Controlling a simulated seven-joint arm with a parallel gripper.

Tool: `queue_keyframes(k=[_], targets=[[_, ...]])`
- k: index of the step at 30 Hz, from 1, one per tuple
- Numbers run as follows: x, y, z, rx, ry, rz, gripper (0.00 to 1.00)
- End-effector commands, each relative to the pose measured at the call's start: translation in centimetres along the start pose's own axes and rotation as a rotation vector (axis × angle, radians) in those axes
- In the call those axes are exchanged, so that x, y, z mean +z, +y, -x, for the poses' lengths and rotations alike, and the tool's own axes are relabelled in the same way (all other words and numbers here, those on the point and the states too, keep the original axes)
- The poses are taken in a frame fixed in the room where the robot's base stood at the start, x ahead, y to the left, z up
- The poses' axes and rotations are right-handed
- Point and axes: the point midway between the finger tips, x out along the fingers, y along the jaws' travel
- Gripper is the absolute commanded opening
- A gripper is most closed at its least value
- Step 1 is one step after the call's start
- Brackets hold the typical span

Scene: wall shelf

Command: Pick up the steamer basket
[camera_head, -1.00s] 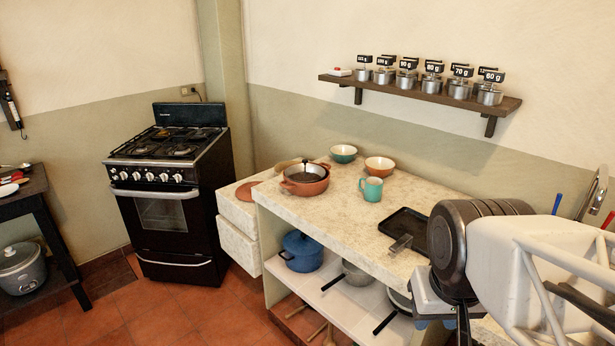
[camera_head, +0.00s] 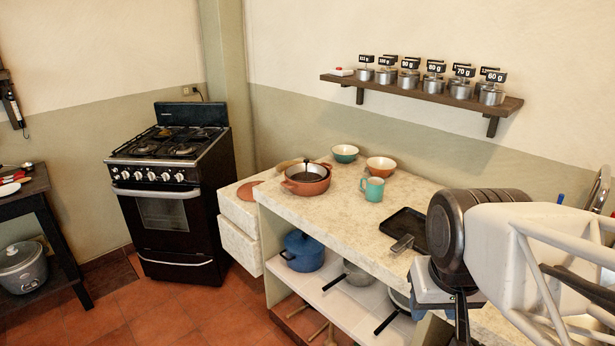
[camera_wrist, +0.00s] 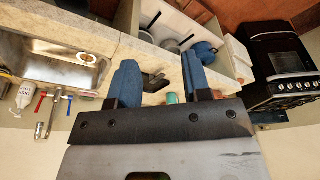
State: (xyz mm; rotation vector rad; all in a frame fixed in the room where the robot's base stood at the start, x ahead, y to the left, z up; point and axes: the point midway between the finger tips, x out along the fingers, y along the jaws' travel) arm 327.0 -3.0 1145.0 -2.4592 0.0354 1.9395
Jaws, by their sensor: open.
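I cannot pick out a steamer basket for certain. An orange pot (camera_head: 304,186) stands on the counter in the head view, with a dark, round, knobbed piece (camera_head: 308,172) in its mouth; I cannot tell if that is a lid or a basket. My gripper (camera_wrist: 160,75) is open in the wrist view, its two blue fingers apart with nothing held between them. It is above the near right part of the counter, well away from the pot. In the head view my arm hides much of the gripper.
A teal mug (camera_head: 372,189), two bowls (camera_head: 344,153) (camera_head: 380,164) and a black flat pan (camera_head: 407,229) share the counter (camera_head: 345,215). A shelf (camera_head: 425,95) with labelled tins hangs above. Below are a blue pot (camera_head: 303,251) and other pans. A sink (camera_wrist: 60,62) shows in the wrist view.

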Motion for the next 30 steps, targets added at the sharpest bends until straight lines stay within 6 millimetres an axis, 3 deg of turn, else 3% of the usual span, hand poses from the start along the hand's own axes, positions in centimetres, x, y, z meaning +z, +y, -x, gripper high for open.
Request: queue_keyframes(k=[8,18,30], targets=[[-5.4,-0.4,1.1,0.006,0.005,-0.007,0.44],[-14.2,-1.4,2.2,0.015,0.020,-0.024,0.44],[-24.5,-3.1,1.9,0.024,0.037,-0.042,0.44]])
